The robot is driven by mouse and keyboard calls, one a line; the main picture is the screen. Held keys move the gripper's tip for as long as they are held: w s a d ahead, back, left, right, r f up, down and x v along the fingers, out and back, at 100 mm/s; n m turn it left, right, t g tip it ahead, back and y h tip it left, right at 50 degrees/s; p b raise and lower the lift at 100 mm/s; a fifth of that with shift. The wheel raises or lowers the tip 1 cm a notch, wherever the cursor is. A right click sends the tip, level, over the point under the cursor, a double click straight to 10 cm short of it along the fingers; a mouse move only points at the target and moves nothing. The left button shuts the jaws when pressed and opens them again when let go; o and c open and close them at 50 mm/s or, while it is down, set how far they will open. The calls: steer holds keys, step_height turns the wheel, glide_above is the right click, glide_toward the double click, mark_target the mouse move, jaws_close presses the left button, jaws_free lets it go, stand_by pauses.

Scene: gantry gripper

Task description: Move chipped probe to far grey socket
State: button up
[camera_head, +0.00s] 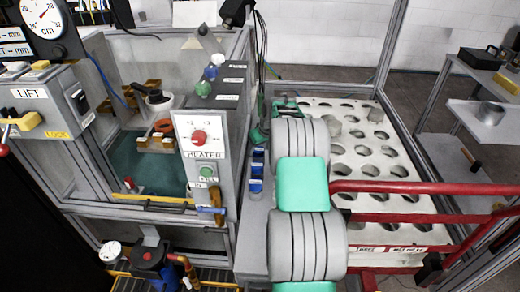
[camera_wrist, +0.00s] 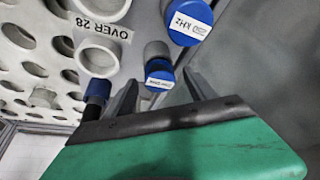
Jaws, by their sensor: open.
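In the wrist view, my gripper (camera_wrist: 160,78) is open, its dark fingers on either side of a small blue-capped grey probe (camera_wrist: 158,71). I cannot tell whether they touch it. A larger blue-capped probe marked 250 kHz (camera_wrist: 190,20) stands just above it in the picture. A dark blue-topped piece (camera_wrist: 97,90) is left of the left finger. I see no clear chip on any of them. Two round grey sockets (camera_wrist: 98,54) (camera_wrist: 100,8) are to the left, by a label "OVER 28". In the head view, blue caps (camera_head: 256,170) show left of my arm.
A white rack full of round holes (camera_head: 375,132) stands right of my arm, with some grey pieces in it. A heater panel (camera_head: 203,140) stands to the left. Red rails (camera_head: 420,187) cross at the right. A side shelf (camera_head: 478,120) is further right.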

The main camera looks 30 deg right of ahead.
steer(key=v, duration=1.1)
steer(key=shift+r, duration=0.2)
